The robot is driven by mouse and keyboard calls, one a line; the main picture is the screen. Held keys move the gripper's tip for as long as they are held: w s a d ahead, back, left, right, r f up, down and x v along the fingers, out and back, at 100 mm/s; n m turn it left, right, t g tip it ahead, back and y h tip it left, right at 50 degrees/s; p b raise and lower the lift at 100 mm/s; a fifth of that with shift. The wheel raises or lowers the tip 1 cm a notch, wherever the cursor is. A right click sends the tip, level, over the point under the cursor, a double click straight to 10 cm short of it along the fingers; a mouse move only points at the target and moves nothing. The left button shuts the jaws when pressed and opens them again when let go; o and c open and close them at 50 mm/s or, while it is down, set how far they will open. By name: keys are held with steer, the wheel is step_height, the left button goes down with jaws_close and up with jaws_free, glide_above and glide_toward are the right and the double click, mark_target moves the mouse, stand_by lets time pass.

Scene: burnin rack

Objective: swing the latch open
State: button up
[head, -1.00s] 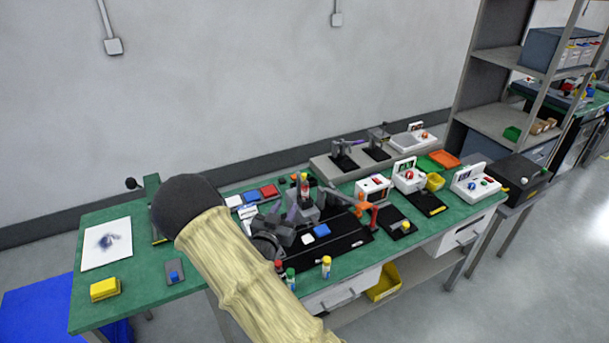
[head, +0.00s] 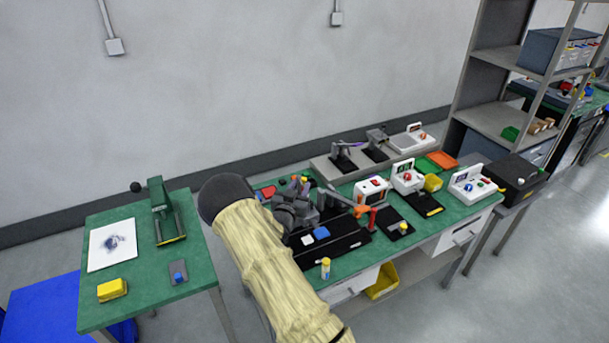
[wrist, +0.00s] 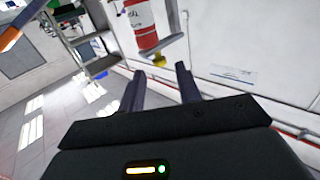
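No part is clearly recognisable as the latch. An orange lever-like piece (head: 363,211) with a red post stands on the bench beside my gripper; I cannot tell whether it is the latch.
My arm hides part of the bench's left side. A yellow-capped bottle (head: 325,268) stands at the front edge. White device boxes (head: 370,189) and a black box (head: 517,178) are to the right. A green press (head: 163,212) stands on the left table.

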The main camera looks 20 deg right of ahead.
mark_target(303, 180)
steer(key=p+x, duration=0.1)
steer(key=x, duration=0.4)
